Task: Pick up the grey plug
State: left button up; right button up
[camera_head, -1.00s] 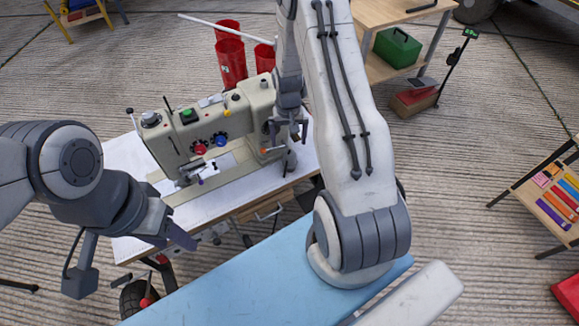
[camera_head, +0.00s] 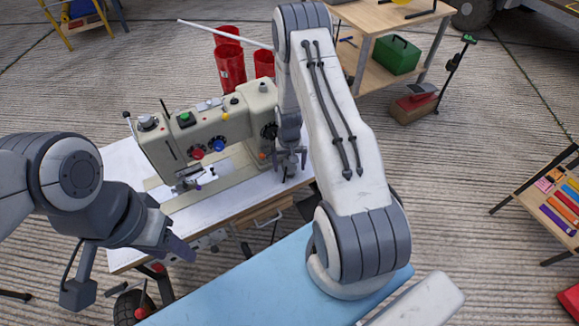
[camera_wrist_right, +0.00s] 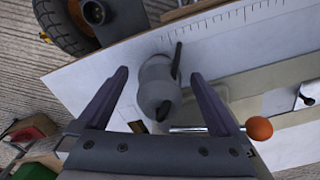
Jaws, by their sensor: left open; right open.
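The grey plug (camera_wrist_right: 158,85) appears as a rounded grey cylinder with a dark bar at one side, on the white tabletop beside the sewing machine (camera_head: 210,135). In the right wrist view it lies between the two fingers of my open right gripper (camera_wrist_right: 158,75), with space on both sides; I cannot tell the height gap. In the head view my right gripper (camera_head: 292,160) is at the machine's right end and mostly hides the plug. My left gripper (camera_head: 165,240) is open and empty, off the table's front-left edge.
An orange-knobbed lever (camera_wrist_right: 258,128) sticks out close to my right finger. Red cups (camera_head: 230,65) stand behind the machine. A blue surface (camera_head: 225,290) is at the front. A wooden bench with a green box (camera_head: 396,55) stands at the back right.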

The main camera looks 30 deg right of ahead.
jog(key=c, duration=1.5)
jog(key=shift+r, duration=0.1)
jog(key=shift+c, duration=0.2)
